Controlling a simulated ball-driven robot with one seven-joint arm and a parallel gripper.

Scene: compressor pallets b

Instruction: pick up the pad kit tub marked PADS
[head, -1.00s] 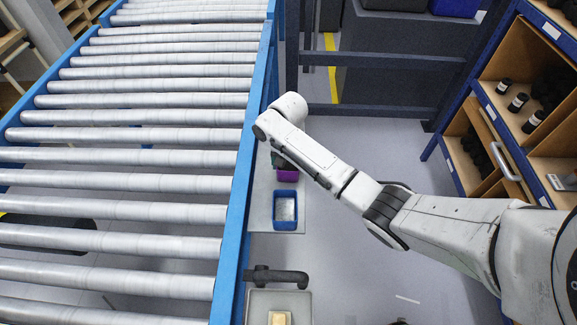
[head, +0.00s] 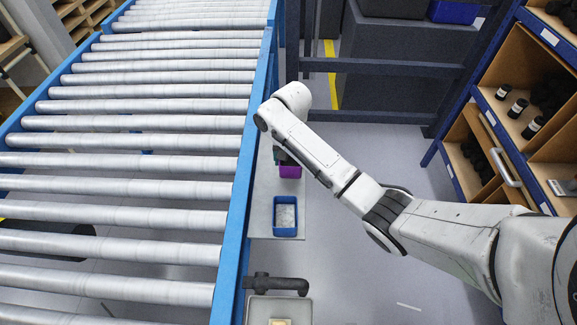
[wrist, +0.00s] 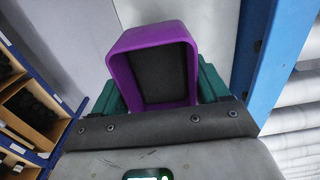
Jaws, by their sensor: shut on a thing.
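The purple tub (wrist: 177,34) fills the middle of the wrist view, its open top towards the camera and a dark inside showing. I cannot read a PADS mark on it. My gripper (wrist: 160,85) is shut on the tub, with green fingers at its left and right sides. In the head view a little of the purple tub (head: 290,171) shows below my arm's end, above a pale shelf beside the conveyor.
A blue tub (head: 285,217) with pale contents stands on the pale shelf (head: 261,195), nearer than the purple one. The roller conveyor's blue rail (head: 236,225) runs close on the left. A shelving unit (head: 500,110) stands at right. Open floor (head: 360,270) lies between.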

